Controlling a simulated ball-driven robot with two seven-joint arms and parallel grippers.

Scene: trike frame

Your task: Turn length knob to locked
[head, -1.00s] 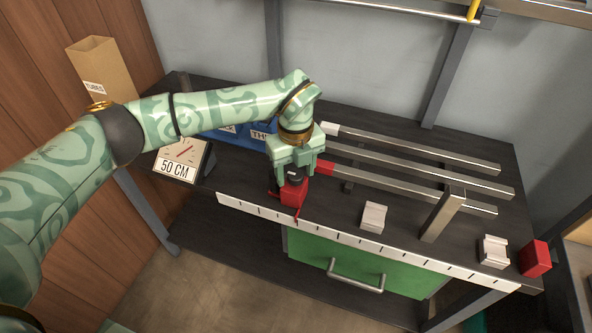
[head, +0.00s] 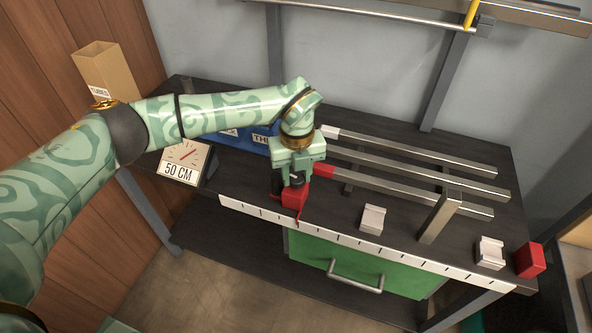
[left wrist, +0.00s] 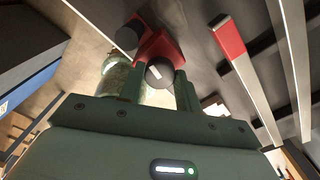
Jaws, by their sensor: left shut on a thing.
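In the left wrist view, a round black knob with a white mark (left wrist: 160,73) lies between my left fingers, close to the red block (left wrist: 163,45). My left gripper (head: 291,181) points down over the block and is shut on this knob. A second black knob (left wrist: 127,39) shows beside the block. In the head view the fingers mostly hide the held knob. I cannot read its setting. My right gripper is out of view.
A 50 CM dial (head: 187,162) stands left of the gripper. Several metal tubes, one with a red end (head: 323,170), lie to the right and behind. A white cradle (head: 372,219), an upright post (head: 440,218) and a red block (head: 530,260) stand along the bench.

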